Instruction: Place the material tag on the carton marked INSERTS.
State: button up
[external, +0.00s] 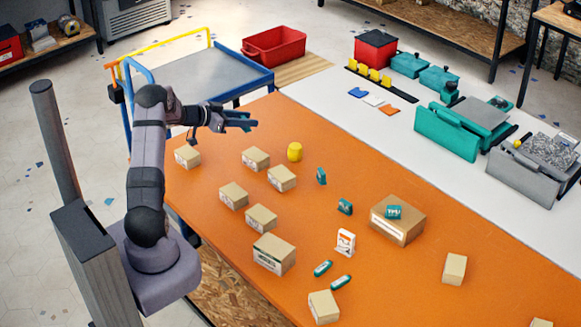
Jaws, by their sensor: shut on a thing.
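My gripper (243,121) is at the upper left of the orange table, raised above it. It is shut on a small teal thing, mostly hidden by the fingers; I cannot tell whether it is the material tag. Several brown cartons stand below and right of it, among them one at the far left (187,157), one near the middle (256,159) and a larger one at the right (397,219) with a teal piece (393,212) on top. The carton print is too small to read, so I cannot tell which is marked INSERTS.
A yellow cylinder (295,151), teal upright pieces (321,176), (345,207), a white-orange box (345,242) and two teal rounded pieces (322,268), (340,281) stand or lie among the cartons. The orange table (480,250) has bare room at the right.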

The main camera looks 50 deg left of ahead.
jog(key=d+r+m+g+h+p, duration=0.1)
jog(key=d+r+m+h+p, duration=0.1)
jog(key=d, duration=0.8)
jog(key=d+r+m+h+p, duration=0.2)
jog(key=d+r, duration=0.1)
jog(key=d, duration=0.6)
jog(key=s+d+f+m+g+h, duration=0.3)
jog(key=s+d+m+g+h, duration=0.3)
jog(key=s+d, duration=1.4)
jog(key=shift+s+d+m+g+p, duration=0.35)
jog(key=shift+s+m+g+p, duration=0.1)
jog(key=shift+s+m+g, duration=0.3)
jog(key=shift+w+f, duration=0.1)
jog(key=shift+t, duration=0.35)
jog(key=shift+f, duration=2.85)
jog(key=shift+f, duration=0.1)
